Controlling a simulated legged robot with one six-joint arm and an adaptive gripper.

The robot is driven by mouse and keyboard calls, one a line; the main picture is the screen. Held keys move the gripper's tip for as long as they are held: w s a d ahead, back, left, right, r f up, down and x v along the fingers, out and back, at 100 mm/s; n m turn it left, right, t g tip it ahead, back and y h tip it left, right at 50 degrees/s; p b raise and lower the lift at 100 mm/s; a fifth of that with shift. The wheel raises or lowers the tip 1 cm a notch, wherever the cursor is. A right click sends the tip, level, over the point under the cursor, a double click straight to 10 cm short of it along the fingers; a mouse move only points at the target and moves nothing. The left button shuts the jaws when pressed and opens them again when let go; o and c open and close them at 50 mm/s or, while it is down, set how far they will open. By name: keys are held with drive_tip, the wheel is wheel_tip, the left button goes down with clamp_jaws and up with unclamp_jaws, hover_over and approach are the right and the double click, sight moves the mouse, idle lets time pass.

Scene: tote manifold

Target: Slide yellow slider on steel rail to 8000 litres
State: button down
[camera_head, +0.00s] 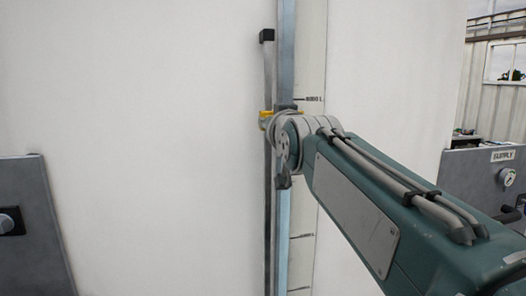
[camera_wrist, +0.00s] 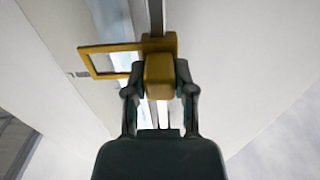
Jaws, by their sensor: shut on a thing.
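The yellow slider (camera_wrist: 160,72) sits on the steel rail (camera_wrist: 156,12), with a yellow open frame (camera_wrist: 108,47) reaching to the left in the wrist view. My gripper (camera_wrist: 160,85) has a finger on each side of the slider's block and is shut on it. In the head view only a small part of the slider (camera_head: 265,117) shows; my wrist hides the rest. The vertical rail (camera_head: 268,75) runs beside a scale strip with level marks. One mark (camera_head: 313,99) ending in "L" is just above and right of the slider; its digits are too blurred to read surely.
The rail has a black end cap (camera_head: 266,35) at its top. A large white tank wall (camera_head: 140,120) stands behind. A grey panel labelled SUPPLY (camera_head: 501,155) with a gauge is at the right; another grey panel (camera_head: 35,220) is at the left.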

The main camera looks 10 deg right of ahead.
sight(268, 100)
wheel_tip(268, 100, up, 4)
drive_tip(key=shift+r, duration=0.1)
drive_tip(key=shift+c, duration=2.2)
unclamp_jaws()
drive_tip(key=s, duration=1.2)
drive_tip(key=shift+a, duration=0.1)
